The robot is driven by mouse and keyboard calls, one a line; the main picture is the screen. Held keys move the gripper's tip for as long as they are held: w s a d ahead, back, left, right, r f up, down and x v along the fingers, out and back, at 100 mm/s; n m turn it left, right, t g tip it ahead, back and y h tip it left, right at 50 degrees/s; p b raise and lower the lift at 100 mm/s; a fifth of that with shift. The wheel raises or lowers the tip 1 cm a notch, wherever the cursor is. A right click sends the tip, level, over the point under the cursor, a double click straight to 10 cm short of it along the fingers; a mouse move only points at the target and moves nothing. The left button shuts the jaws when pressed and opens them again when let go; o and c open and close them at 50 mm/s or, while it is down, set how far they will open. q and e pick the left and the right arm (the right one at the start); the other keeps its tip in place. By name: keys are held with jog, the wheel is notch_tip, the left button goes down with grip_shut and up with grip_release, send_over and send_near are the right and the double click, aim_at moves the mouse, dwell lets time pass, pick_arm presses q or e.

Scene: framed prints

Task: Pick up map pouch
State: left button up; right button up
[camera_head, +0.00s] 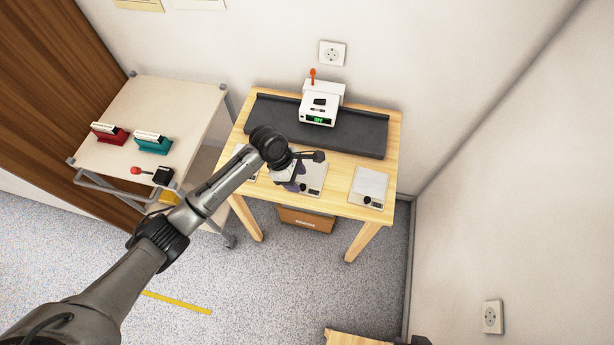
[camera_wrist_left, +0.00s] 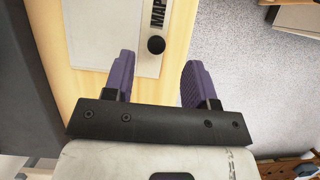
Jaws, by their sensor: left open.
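The map pouch (camera_wrist_left: 112,35) is a flat, pale pouch with a black round button and a label reading MAP. It lies on the wooden table at the top of the left wrist view. In the head view it appears to be the middle pouch (camera_head: 313,176), partly hidden by my left gripper (camera_head: 297,181). My left gripper has purple fingers (camera_wrist_left: 157,72); they are apart with nothing between them. In the left wrist view the fingertips are close to the pouch's near end and its button; their height above the table is hard to tell. My right gripper is out of view.
A similar pouch (camera_head: 370,184) lies at the table's right. A dark mat (camera_head: 360,138) and a white device (camera_head: 320,105) with an orange lever occupy the table's back. A brown box (camera_head: 306,221) is underneath. A cart (camera_head: 186,108) with red and teal holders stands left.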

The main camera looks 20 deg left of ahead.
aim_at(302, 186)
pick_arm(q)
jog(key=b+x, duration=0.1)
jog(key=x, duration=0.2)
jog(key=shift+w+f, duration=0.15)
jog(key=shift+f, duration=0.2)
jog(key=shift+d+f, duration=0.15)
jog(key=shift+f, duration=0.25)
jog(key=shift+r, duration=0.1)
grip_shut()
jog(key=shift+r, duration=0.1)
